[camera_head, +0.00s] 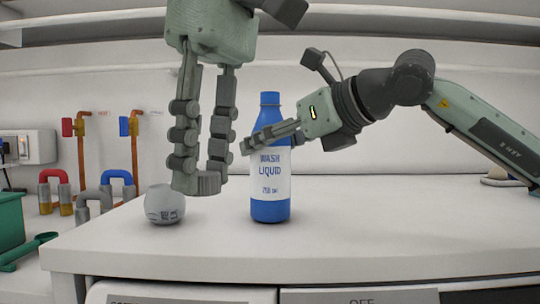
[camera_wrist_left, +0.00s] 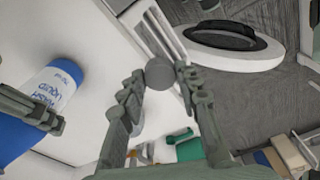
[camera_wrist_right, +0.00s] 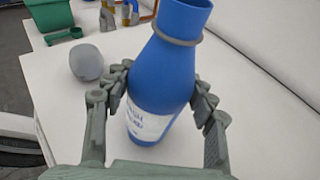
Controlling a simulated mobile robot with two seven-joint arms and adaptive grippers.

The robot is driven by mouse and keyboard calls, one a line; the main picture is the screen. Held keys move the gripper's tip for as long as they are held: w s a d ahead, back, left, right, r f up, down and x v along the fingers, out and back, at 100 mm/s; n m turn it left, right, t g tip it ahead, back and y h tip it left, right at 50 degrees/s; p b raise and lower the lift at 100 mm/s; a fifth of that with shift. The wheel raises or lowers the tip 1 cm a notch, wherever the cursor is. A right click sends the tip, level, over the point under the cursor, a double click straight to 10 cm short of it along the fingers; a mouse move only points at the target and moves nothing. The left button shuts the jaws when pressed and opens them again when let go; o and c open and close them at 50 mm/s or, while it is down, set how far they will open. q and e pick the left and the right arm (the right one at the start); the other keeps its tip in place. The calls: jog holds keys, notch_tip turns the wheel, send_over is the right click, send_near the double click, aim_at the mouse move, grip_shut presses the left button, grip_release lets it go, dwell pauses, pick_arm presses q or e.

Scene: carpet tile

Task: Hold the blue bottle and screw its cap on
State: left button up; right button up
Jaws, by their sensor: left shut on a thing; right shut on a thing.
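The blue bottle (camera_head: 270,205) stands upright on the white table, with a white label reading "WASH LIQUID". Its neck is open at the top, as the right wrist view (camera_wrist_right: 170,65) shows. My right gripper (camera_head: 268,136) is shut around the upper body of the bottle, coming from the right. My left gripper (camera_head: 203,183) points down, to the left of the bottle and apart from it. It is shut on a small grey round cap (camera_head: 208,183), held at its fingertips above the table. The cap also shows in the left wrist view (camera_wrist_left: 160,73).
A grey rounded object (camera_head: 164,204) stands on the table below and left of my left gripper. A green bin (camera_head: 10,222) and a green scoop (camera_head: 25,250) are at the far left. Pipes with red and blue parts stand at the back left.

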aim_at(270, 93)
notch_tip(270, 93, up, 10)
jog(key=shift+f, duration=0.1)
dwell(0.4)
jog(key=o, duration=1)
grip_shut()
jog(key=shift+s, duration=0.1)
